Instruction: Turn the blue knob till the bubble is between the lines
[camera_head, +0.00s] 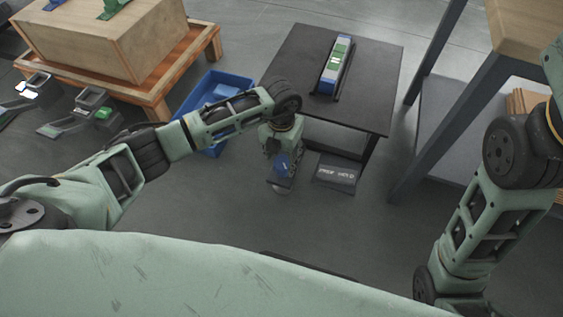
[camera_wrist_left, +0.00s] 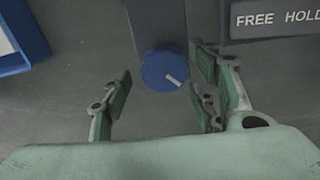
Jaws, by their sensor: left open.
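The round blue knob (camera_wrist_left: 164,68) with a pale pointer mark shows in the left wrist view, at the end of a dark post. My left gripper (camera_wrist_left: 160,97) is open, with one finger on each side just short of the knob and apart from it. In the head view my left gripper (camera_head: 283,178) is low in front of the black table, partly hidden by its own wrist. The blue and green spirit level (camera_head: 336,66) lies on the black table top (camera_head: 298,62). Its bubble and lines are too small to tell. My right gripper is out of view.
A dark plate (camera_head: 337,172) with white lettering sits below the table, right of the gripper; it also shows in the wrist view (camera_wrist_left: 270,18). A blue bin (camera_head: 213,88) stands left of the table. A wooden crate (camera_head: 110,38) is at upper left, a workbench (camera_head: 530,30) at right.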

